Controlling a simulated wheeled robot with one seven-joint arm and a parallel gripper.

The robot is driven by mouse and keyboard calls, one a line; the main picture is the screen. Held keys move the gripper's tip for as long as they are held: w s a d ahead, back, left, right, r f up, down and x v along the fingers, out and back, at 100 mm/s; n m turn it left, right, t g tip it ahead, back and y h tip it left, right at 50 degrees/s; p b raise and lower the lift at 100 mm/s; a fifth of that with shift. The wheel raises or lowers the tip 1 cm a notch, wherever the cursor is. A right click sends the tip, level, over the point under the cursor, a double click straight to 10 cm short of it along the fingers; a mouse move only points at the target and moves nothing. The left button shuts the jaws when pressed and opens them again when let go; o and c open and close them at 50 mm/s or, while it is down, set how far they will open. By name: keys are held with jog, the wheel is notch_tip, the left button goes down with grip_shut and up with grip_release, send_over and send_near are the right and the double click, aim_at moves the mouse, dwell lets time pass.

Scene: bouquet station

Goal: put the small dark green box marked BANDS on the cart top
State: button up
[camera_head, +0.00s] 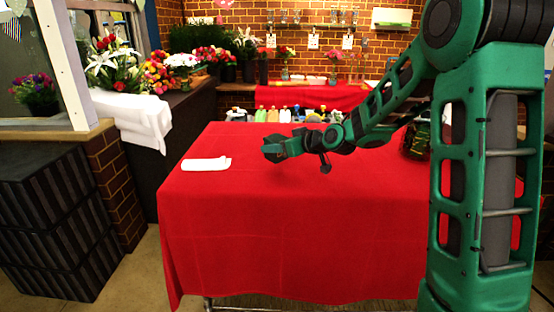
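I cannot make out a small dark green box marked BANDS in this view. My gripper (272,152) is at the end of my green arm, above the red-covered table (290,235), near its middle back. It is small and seen from the side, so its fingers and anything between them cannot be told apart. No separate cart is clear; a metal rail shows under the red cloth at the bottom. My arm hides part of the table's right side.
A white rolled cloth (206,163) lies on the table's left. A dark patterned thing (415,141) is partly hidden behind my arm. Several bottles (283,115) stand behind the table. Black crates (57,222) are stacked at left. The table's front is clear.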

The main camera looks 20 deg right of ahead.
aim_at(278, 156)
jog(key=shift+w+d+f, duration=0.25)
jog(key=shift+d+f, duration=0.05)
jog(key=shift+d, duration=0.05)
jog(key=shift+f, duration=1.9)
jog(key=shift+f, duration=0.1)
jog(key=o, duration=1.1)
jog(key=v, duration=1.2)
jog(key=shift+s, duration=0.1)
